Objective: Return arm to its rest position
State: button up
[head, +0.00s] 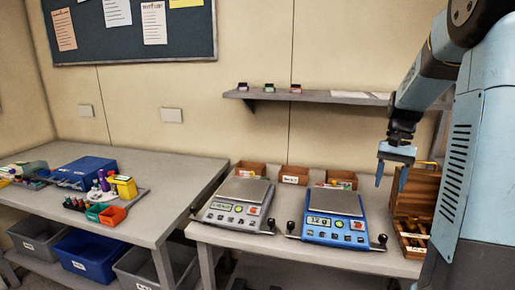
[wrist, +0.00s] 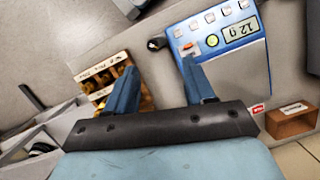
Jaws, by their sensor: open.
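My gripper (head: 391,182) hangs from my blue arm at the right of the head view. Its two blue fingers point down, spread apart, with nothing between them. It is above the right end of the table, between the blue device and the wooden rack. In the wrist view the open fingers (wrist: 157,68) show against the grey tabletop. The blue device (head: 333,201) has a grey top plate and a lit display; it also shows in the wrist view (wrist: 250,48), where the display seems to read 12 g.
A wooden compartment rack (head: 414,217) stands close at the right. A grey device (head: 238,201) stands left of the blue one. Small brown boxes (head: 293,175) line the back. A wall shelf (head: 310,98) overhangs the table. A second table (head: 165,196) holds bins and bottles.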

jog(key=s+a+r+n+t+h, duration=0.1)
jog(key=s+a+r+n+t, duration=0.2)
jog(key=s+a, duration=0.4)
jog(key=s+a+r+n+t, duration=0.3)
jog(key=s+a+r+t, duration=0.2)
jog(key=s, duration=0.8)
jog(key=shift+a+h, duration=0.4)
jog(key=shift+a, duration=1.35)
jog(key=shift+c, duration=0.5)
dwell(1.0)
